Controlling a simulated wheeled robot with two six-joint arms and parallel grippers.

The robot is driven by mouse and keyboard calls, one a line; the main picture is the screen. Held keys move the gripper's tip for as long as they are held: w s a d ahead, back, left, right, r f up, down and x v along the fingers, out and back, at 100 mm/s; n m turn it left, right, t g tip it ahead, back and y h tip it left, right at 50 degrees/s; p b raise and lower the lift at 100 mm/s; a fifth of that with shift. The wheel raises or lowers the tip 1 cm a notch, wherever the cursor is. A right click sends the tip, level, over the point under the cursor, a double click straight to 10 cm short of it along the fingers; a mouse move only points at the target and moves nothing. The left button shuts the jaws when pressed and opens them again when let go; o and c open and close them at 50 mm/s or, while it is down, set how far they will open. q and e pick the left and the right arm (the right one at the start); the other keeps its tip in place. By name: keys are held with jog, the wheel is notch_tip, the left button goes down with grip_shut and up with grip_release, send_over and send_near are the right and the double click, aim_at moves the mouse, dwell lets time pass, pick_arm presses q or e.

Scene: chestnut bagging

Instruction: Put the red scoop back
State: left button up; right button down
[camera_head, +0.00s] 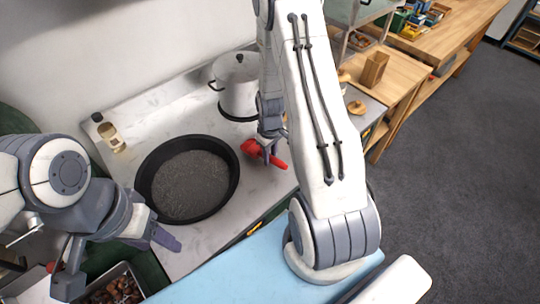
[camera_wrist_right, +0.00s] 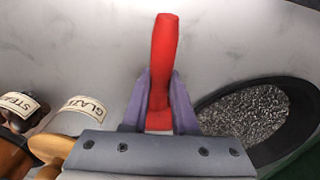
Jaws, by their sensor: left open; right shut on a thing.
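My left gripper (camera_head: 117,260) is open and empty at the lower left, near a metal tray of chestnuts.
The black pan (camera_head: 146,199) holds grey grit. A white lidded pot (camera_head: 238,88) stands behind it. A small bottle (camera_head: 112,137) is at the counter's left. The chestnut tray (camera_head: 142,286) is at the lower left. Containers labelled STEA and GLAZE (camera_wrist_right: 85,115) show in the wrist view.

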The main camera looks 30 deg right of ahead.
jog(key=shift+f+b, duration=0.4)
jog(key=shift+f, duration=0.15)
jog(key=c, duration=0.6)
grip_release()
notch_tip(320, 180, up, 9)
jog(key=shift+r+b, duration=0.2)
jog(key=shift+b, duration=0.5)
jog(key=shift+a+r, duration=0.1)
jog(key=shift+r, duration=0.55)
